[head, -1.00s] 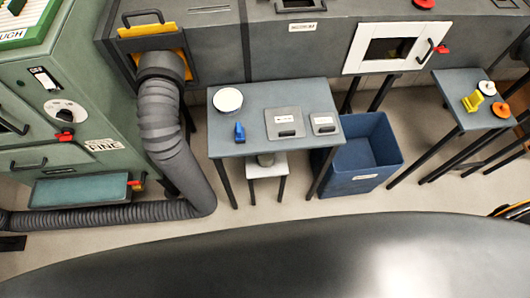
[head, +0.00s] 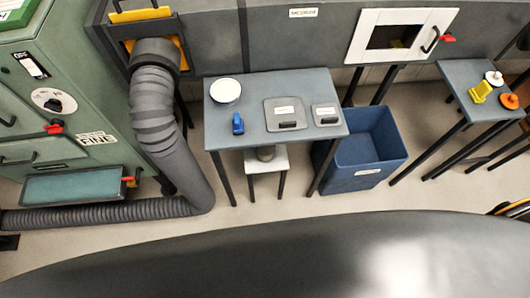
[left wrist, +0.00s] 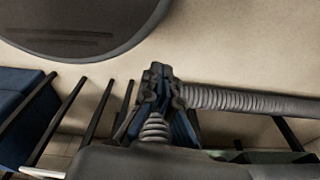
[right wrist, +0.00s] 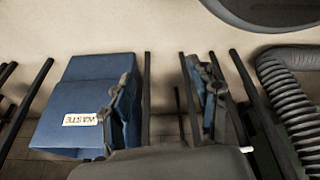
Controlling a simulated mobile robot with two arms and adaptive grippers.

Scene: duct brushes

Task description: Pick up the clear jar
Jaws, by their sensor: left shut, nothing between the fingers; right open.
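A small greyish cylinder (head: 266,153), which may be the clear jar, stands on a low white stool (head: 270,164) under the front edge of the grey-blue table (head: 224,134). The table edge hides its top, so I cannot tell for sure. Neither gripper shows in the head view. In the left wrist view my left gripper (left wrist: 160,92) is shut with nothing in it. In the right wrist view my right gripper (right wrist: 168,100) is open and empty, its fingers spread wide. No jar shows in either wrist view.
On the table are a white round dish (head: 226,91), a blue object (head: 238,124) and two grey plates (head: 283,115). A blue waste bin (head: 362,150) stands right of the stool. A thick grey hose (head: 165,125) runs at left. Floor in front is clear.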

